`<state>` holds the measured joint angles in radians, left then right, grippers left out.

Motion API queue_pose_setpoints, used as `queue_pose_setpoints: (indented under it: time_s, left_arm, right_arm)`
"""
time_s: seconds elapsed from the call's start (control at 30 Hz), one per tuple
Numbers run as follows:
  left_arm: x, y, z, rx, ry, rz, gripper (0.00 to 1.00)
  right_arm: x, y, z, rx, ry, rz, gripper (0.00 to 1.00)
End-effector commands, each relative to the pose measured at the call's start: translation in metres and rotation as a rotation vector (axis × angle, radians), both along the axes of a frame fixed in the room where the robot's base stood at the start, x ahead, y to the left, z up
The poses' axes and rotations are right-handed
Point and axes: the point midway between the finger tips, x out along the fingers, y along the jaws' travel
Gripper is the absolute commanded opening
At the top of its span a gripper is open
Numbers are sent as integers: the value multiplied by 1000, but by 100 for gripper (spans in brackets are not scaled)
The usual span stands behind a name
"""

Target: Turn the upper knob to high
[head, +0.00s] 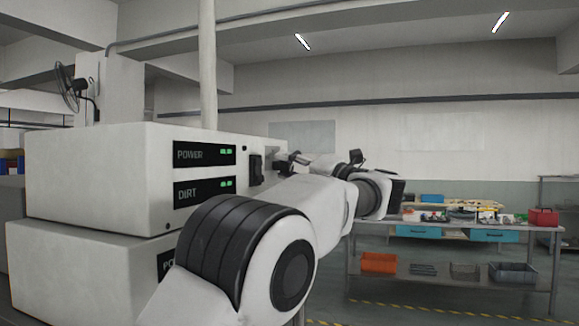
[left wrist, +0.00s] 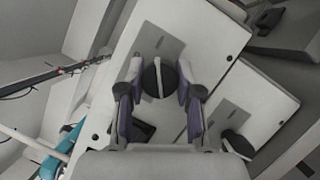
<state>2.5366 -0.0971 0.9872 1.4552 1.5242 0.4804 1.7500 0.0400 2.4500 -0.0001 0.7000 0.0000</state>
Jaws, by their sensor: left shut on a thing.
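The upper knob (left wrist: 159,78) is a round black dial with a pale bar across it, on the face of the upper white unit (head: 95,172). My left gripper (left wrist: 160,70) has its two fingers on either side of this knob and is shut on it. In the wrist view the pale bar runs nearly up and down the picture, between the fingers. In the head view my left gripper (head: 297,160) is at the right end of the unit's front, and I cannot make out the knob clearly there. A second, similar knob (left wrist: 238,144) is on the lower unit, clear of the fingers.
The upper unit has a POWER display (head: 204,154), a DIRT display (head: 204,191) and a black switch (head: 256,169). It stands on a lower white unit (head: 75,270). A workbench (head: 460,234) with parts and bins stands behind at right, with floor between.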

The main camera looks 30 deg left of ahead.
Motion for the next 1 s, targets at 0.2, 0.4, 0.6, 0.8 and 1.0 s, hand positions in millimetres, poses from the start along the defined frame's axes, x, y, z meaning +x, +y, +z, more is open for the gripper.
queue_pose_setpoints:
  time_s: [0.2,0.4,0.6,0.8,1.0]
  left_arm:
    - [0,0,1,-23,90,1,0]
    - [0,0,1,-32,125,1,0]
    - [0,0,0,-33,130,1,0]
    - [0,0,0,-32,130,2,38]
    - [0,0,0,-32,129,1,60]
  right_arm:
    - [0,0,6,0,0,0,40]
    - [0,0,7,0,0,0,40]
    - [0,0,7,0,0,0,40]
    - [0,0,7,0,0,0,40]
    - [0,0,7,0,0,0,40]
